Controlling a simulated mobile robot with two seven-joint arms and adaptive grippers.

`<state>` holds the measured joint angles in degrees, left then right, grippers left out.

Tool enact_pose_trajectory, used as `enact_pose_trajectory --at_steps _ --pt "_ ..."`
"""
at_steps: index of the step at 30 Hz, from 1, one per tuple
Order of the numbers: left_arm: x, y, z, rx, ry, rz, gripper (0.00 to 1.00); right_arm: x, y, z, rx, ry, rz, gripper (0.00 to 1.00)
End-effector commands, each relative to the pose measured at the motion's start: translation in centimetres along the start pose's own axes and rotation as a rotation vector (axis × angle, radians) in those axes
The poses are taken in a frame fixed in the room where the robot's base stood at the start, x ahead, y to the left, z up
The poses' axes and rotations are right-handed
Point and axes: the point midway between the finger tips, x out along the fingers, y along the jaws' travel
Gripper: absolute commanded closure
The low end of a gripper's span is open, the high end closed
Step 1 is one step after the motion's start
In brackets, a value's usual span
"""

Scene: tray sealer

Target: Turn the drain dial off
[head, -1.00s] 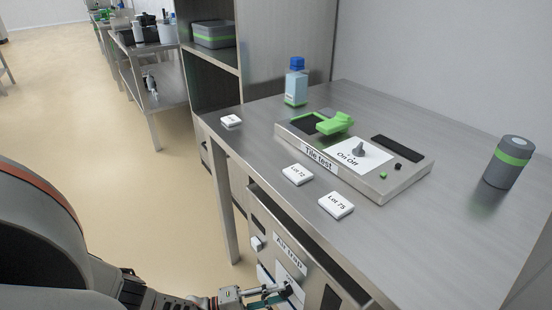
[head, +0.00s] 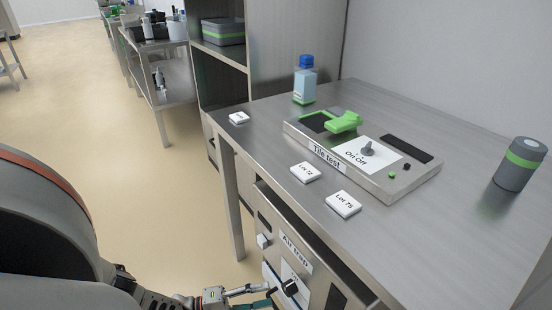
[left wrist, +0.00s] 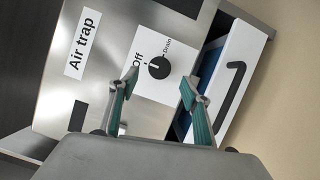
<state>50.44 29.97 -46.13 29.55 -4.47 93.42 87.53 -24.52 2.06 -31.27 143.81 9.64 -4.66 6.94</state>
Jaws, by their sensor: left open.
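The drain dial is a round black knob (left wrist: 159,68) on a white plate marked Off and Drain, on the steel front labelled Air trap. A small pale mark on the knob seems to face the Off side, but it is too small to be sure. In the head view the dial (head: 291,287) sits low on the cabinet front under the bench. My left gripper (left wrist: 155,86) is open and empty, its two teal fingers apart, with the dial ahead between the tips, not gripped. In the head view the left gripper (head: 262,296) is just left of the dial. My right gripper is not in view.
A white drawer front with a dark handle (left wrist: 232,84) is close beside the panel. The bench above holds the Tile test unit (head: 408,180), lot tiles (head: 343,204), a blue-capped bottle (head: 304,82) and a grey canister (head: 519,164).

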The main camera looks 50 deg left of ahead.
Motion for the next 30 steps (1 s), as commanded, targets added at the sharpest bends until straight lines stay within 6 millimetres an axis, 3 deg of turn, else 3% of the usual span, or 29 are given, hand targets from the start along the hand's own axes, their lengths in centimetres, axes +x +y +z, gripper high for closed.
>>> enact_pose_trajectory --at_steps 3,10,30 --pt "-2.4 -0.1 0.0 0.000 0.001 -0.002 0.52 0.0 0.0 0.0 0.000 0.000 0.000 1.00" --pt "-5.3 0.0 0.0 0.000 0.001 -0.001 0.52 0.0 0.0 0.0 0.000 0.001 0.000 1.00" --pt "-6.0 0.0 0.0 -0.001 0.000 0.000 0.52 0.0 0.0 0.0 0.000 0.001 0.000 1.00"
